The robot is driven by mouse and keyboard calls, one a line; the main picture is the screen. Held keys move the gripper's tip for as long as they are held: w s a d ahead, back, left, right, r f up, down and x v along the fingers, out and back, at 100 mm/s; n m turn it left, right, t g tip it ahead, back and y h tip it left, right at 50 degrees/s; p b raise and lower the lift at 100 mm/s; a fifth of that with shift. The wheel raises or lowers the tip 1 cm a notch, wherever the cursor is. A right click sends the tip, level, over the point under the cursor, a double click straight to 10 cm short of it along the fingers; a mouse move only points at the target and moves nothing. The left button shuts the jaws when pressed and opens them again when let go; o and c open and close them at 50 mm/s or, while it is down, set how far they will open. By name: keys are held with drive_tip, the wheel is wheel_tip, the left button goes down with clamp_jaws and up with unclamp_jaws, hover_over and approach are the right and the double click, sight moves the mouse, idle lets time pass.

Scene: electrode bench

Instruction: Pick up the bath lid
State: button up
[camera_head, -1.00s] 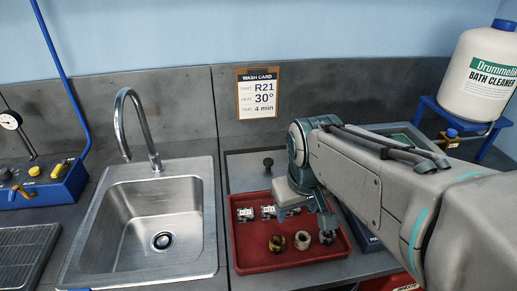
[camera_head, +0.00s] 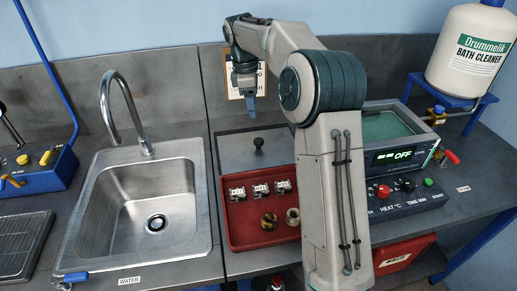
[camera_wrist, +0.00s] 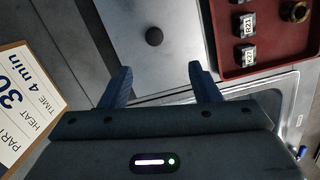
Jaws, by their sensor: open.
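The bath lid (camera_head: 238,151) is a flat grey metal plate with a round black knob (camera_head: 259,144). It lies on the bench behind the red tray. In the wrist view the lid (camera_wrist: 165,72) shows ahead of my fingers, with its knob (camera_wrist: 154,37) beyond the gap between them. My gripper (camera_head: 250,110) is above the lid's back part, pointing down, in front of the wash card. In the wrist view my gripper (camera_wrist: 160,80) has its two dark blue fingers apart with nothing between them. The bath (camera_head: 385,127) stands uncovered to the right, partly behind my arm.
The red tray (camera_head: 226,225) holds labelled blocks and ring-shaped parts. A sink (camera_head: 160,200) with a tall tap (camera_head: 112,110) is at left. The wash card (camera_head: 232,80) hangs on the back wall. A cleaner bottle (camera_head: 475,60) stands at the right back.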

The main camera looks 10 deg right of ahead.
hover_over(259, 140)
drive_tip(key=a, duration=0.1)
wheel_tip(259, 140, down, 9)
drive_tip(key=shift+s+r, duration=0.1)
drive_tip(key=shift+s, duration=0.05)
drive_tip(key=shift+w+d+f+p, duration=0.15)
drive_tip(key=shift+d+f+p, duration=0.1)
drive_tip(key=shift+f, duration=1.05)
drive_tip(key=shift+w+d+f+p, duration=0.1)
drive_tip(key=shift+f+p, duration=0.15)
drive_tip(key=shift+f, duration=1)
drive_tip(key=shift+r, duration=0.1)
clamp_jaws()
